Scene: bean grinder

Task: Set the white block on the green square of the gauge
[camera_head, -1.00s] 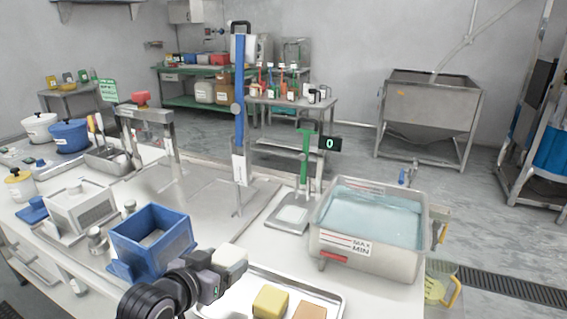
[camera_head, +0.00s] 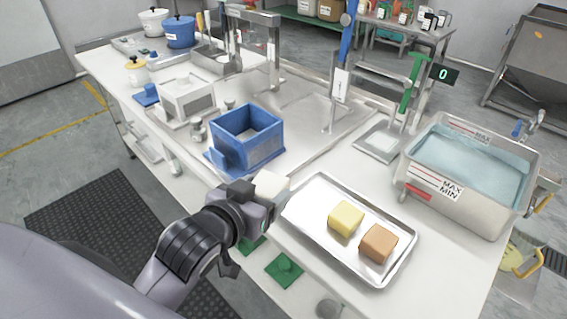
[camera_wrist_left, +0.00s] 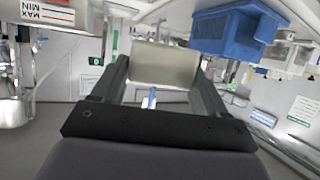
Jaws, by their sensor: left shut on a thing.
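My left gripper (camera_head: 260,195) is shut on the white block (camera_head: 272,186). It holds the block near the left end of the metal tray, in front of the blue box. In the left wrist view the block (camera_wrist_left: 163,64) sits between the two fingers. The gauge has a green upright (camera_head: 413,85), a dark display (camera_head: 444,74) reading 0 and a flat base plate (camera_head: 379,142) with a pale square on it. The plate is bare, beyond the tray and apart from the block. I cannot make out a clear green square on the plate. My right gripper is not in view.
The tray (camera_head: 313,236) holds a yellow block (camera_head: 346,218) and a brown block (camera_head: 378,243). A water tank (camera_head: 423,183) stands right of the gauge. The open blue box (camera_head: 247,141) stands left of the tray. A tall blue post (camera_head: 347,40) rises behind.

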